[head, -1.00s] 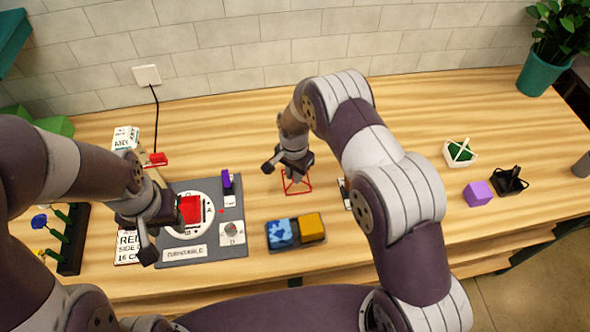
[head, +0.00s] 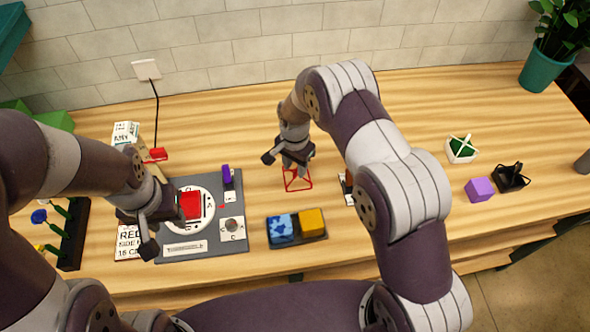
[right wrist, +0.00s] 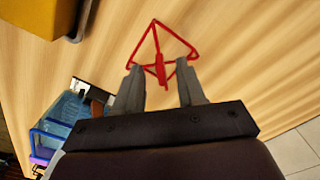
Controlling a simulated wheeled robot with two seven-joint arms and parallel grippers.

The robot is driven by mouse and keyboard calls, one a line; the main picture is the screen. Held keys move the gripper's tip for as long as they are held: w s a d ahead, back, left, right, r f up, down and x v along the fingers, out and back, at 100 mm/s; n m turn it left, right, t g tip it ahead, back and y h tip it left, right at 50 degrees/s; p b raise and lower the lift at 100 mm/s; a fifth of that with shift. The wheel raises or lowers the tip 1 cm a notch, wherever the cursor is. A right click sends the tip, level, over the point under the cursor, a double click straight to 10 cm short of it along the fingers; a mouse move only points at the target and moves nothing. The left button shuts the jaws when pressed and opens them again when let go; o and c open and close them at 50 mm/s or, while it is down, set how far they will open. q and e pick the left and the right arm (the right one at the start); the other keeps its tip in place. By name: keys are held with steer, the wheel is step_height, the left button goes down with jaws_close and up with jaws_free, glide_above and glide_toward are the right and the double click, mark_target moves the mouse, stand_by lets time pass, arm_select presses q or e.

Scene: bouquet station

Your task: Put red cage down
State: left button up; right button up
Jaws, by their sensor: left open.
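The red cage (head: 298,184) is a thin wire frame that stands on the wooden table in the middle of the head view, just under my right gripper (head: 296,168). In the right wrist view the red cage (right wrist: 161,50) shows just beyond the fingertips, with its thicker upright part between them. My right gripper (right wrist: 160,80) is open, with a gap on each side of that part. My left gripper (head: 150,232) is open and empty over the left of the grey board, near the red block (head: 190,205).
The grey board (head: 225,246) lies left of the cage. A tray with a blue block (head: 281,229) and a yellow block (head: 312,222) is in front. A purple block (head: 480,188), a black holder (head: 511,180) and a white-framed green piece (head: 461,149) stand at right. Table behind the cage is clear.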

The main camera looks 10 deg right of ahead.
mark_target(295, 171)
step_height(295, 171, up, 9)
steer(key=b, duration=0.3)
steer(key=s+d+r+n, duration=0.5)
steer(key=s+d+r, duration=0.1)
steer(key=s, duration=0.4)
steer(key=s+d+f+n+b, duration=0.1)
steer(key=s+n, duration=0.1)
steer(key=s, duration=0.3)
steer(key=s+d+f+n+t+b, duration=0.1)
steer(key=s+f+n+b, duration=0.1)
steer(key=s, duration=0.3)
steer(key=shift+s+d, duration=0.3)
steer(key=shift+s, duration=0.1)
